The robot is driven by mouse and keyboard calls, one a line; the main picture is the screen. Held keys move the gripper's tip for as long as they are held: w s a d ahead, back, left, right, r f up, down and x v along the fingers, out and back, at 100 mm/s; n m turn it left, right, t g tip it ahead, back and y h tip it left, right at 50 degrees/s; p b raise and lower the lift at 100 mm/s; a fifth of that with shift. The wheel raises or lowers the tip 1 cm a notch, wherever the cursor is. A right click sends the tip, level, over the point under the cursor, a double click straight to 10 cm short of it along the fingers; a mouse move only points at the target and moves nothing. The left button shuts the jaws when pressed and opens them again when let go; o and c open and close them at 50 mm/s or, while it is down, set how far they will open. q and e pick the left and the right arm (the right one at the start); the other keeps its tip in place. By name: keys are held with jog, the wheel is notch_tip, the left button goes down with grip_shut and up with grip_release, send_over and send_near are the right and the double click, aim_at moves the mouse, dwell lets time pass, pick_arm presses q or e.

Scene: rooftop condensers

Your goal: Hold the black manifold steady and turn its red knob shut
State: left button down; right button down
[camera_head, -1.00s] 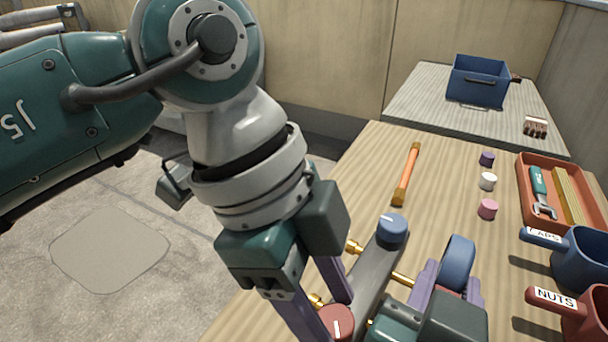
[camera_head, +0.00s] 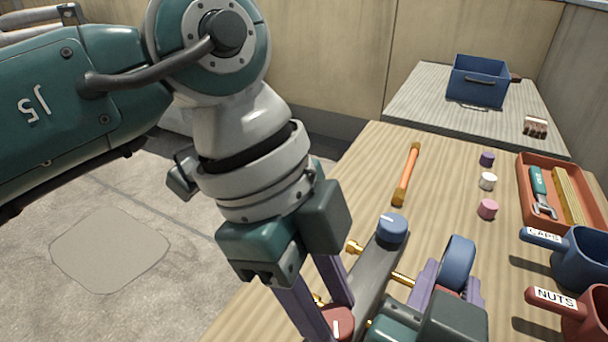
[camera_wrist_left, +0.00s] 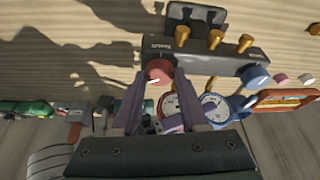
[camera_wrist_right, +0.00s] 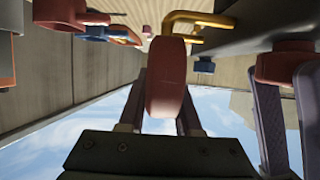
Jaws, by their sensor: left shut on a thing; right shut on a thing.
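The black manifold (camera_head: 372,272) stands on the wooden bench, with a blue knob (camera_head: 392,229) at its far end. Its red knob (camera_head: 339,319) is at the near end, cut off partly by my left gripper and the frame edge. My left gripper (camera_head: 322,318) is shut on the red knob; in the left wrist view the knob (camera_wrist_left: 158,69) shows beyond its fingers, with a white mark. My right gripper (camera_head: 448,283) is shut on the manifold's red gauge, whose round body (camera_wrist_right: 166,85) sits between its fingers in the right wrist view. A blue gauge (camera_head: 458,263) is beyond it.
Blue (camera_head: 582,258) and red (camera_head: 590,318) labelled cups stand at right. Several small caps, an orange-handled tool (camera_head: 407,175) and a blue bin (camera_head: 478,82) lie further back. Bench between manifold and caps is clear.

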pick_arm(q)
jog(key=m, duration=0.2)
jog(key=m+g+y, duration=0.1)
jog(key=m, duration=0.2)
jog(key=shift+w+d+g, duration=0.1)
jog(key=shift+w+g, duration=0.05)
jog(key=shift+g, duration=0.15)
jog(key=shift+m+g+y, duration=0.3)
jog(key=shift+m+y, duration=0.6)
jog(key=shift+m, duration=1.3)
jog(key=shift+c, duration=2.2)
grip_release()
jog(key=v, duration=0.7)
jog(key=shift+r, duration=0.25)
jog(key=shift+w, duration=0.15)
